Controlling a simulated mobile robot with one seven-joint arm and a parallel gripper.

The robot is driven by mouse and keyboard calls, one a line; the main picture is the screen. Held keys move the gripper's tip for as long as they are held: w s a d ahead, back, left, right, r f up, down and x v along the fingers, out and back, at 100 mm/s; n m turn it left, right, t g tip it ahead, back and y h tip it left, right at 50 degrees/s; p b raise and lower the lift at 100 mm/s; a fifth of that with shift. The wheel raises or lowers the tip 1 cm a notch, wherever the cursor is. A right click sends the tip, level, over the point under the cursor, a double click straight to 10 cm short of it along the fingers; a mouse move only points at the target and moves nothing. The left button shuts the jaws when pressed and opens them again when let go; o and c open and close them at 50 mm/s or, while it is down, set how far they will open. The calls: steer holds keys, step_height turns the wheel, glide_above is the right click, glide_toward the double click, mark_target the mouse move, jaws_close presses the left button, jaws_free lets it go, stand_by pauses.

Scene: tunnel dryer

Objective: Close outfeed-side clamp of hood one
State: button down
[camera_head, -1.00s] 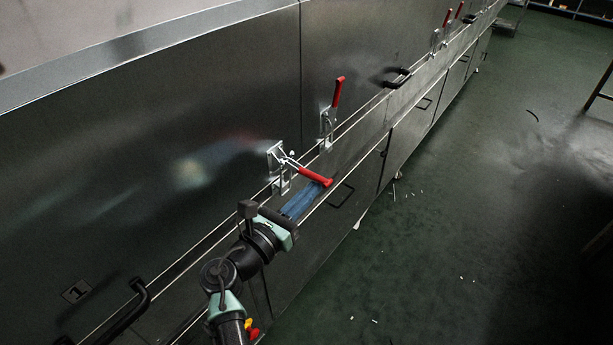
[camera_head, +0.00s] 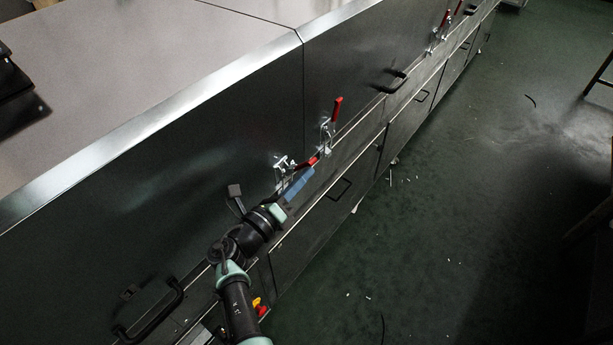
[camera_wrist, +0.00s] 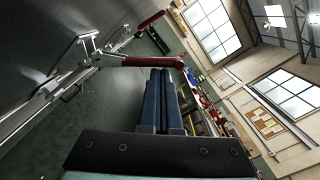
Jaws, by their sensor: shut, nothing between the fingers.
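The clamp at the right end of the near hood (camera_head: 145,190) has a metal bracket (camera_head: 282,166) and a red handle (camera_head: 313,162). The handle sticks out to the right, away from the hood face, not upright. In the wrist view the red handle (camera_wrist: 150,61) lies across the tips of my blue fingers. My gripper (camera_head: 306,174) is shut and empty, just below the handle in the head view. I cannot tell whether the fingertips touch it. The wrist view shows the shut fingers of my gripper (camera_wrist: 162,72) side by side.
A second clamp with an upright red handle (camera_head: 337,108) stands just beyond, on the neighbouring hood. More red-handled clamps (camera_head: 446,18) are farther along. Black grab handles (camera_head: 155,312) stick out from the hoods. The green floor (camera_head: 450,200) to the right is mostly clear, with small scraps.

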steer(key=shift+w+a+r, duration=0.25)
steer(key=shift+a+r, duration=0.15)
steer(key=shift+r, duration=0.2)
steer(key=shift+a, duration=0.1)
